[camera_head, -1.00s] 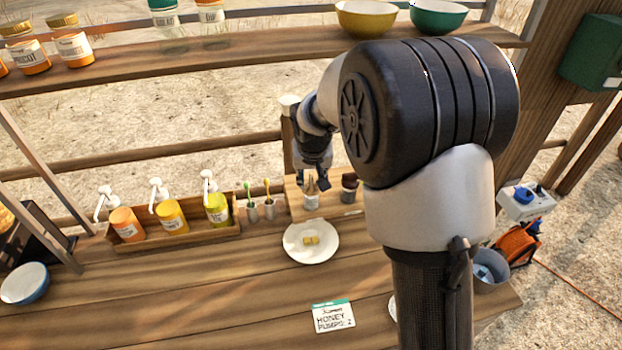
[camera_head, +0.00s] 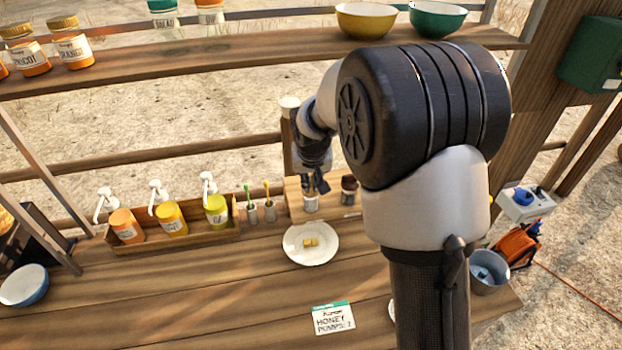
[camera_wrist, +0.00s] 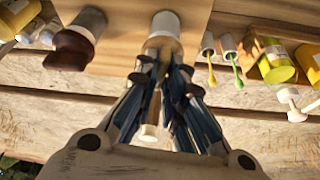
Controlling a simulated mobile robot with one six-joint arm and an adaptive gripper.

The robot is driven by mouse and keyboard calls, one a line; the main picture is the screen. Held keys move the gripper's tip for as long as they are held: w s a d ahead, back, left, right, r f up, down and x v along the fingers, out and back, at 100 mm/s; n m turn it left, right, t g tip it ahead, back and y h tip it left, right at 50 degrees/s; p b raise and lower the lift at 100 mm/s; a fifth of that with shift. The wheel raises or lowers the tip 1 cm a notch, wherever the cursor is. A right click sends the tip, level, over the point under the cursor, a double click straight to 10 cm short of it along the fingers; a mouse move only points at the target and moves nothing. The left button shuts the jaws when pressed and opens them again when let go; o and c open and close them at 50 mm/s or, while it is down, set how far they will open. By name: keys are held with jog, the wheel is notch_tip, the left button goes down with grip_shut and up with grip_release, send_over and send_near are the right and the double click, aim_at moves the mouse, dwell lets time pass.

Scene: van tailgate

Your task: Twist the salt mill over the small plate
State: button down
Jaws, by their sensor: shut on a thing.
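The salt mill (camera_head: 311,205), pale with a light wooden top, stands upright on a wooden board behind the small plate. My gripper (camera_head: 316,187) is around its upper part, shut on it. In the wrist view the mill's pale body (camera_wrist: 165,27) shows beyond my fingertips (camera_wrist: 166,68), and its light knob (camera_wrist: 149,133) shows between the fingers. The small white plate (camera_head: 293,251) lies on the counter in front of the mill, with yellow pieces (camera_head: 310,242) on it. The mill is not over the plate.
A dark-topped mill (camera_head: 349,189) stands close right of the salt mill; it also shows in the wrist view (camera_wrist: 72,48). Two small cups with coloured sticks (camera_head: 260,212) and a crate (camera_head: 190,237) of pump bottles are to the left. A sign card (camera_head: 333,317) lies in front.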

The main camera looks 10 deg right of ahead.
jog(key=shift+f+m+b, duration=0.1)
jog(key=shift+m+b, duration=0.3)
jog(key=shift+b, duration=0.05)
jog(key=shift+a+m+h+b, duration=0.1)
jog(key=shift+m+h+b, duration=0.3)
jog(key=shift+m+b, duration=0.2)
jog(key=shift+w+f+m+g+h+b, duration=0.1)
jog(key=shift+m+g+h+b, duration=0.25)
jog(key=shift+m+b, duration=0.75)
jog(key=m, duration=0.2)
jog(key=m+g+h, duration=0.1)
jog(key=m, duration=0.1)
jog(key=shift+a+m+h+b, duration=0.1)
jog(key=shift+m+h+b, duration=0.15)
jog(key=shift+m+b, duration=0.15)
jog(key=m, duration=0.1)
jog(key=m+g+p, duration=0.1)
jog(key=m, duration=0.1)
jog(key=m+g, duration=0.1)
jog(key=shift+w+r+h+p, duration=0.15)
jog(key=shift+r+h+p, duration=0.1)
jog(key=shift+h+p, duration=0.05)
jog(key=m+p, duration=0.1)
jog(key=m, duration=0.1)
jog(key=m+g+p, duration=0.1)
jog(key=m, duration=0.1)
jog(key=shift+w+m+g+p, duration=0.1)
jog(key=shift+m+g+p, duration=0.15)
jog(key=shift+m+p, duration=0.1)
jog(key=shift+f, duration=0.1)
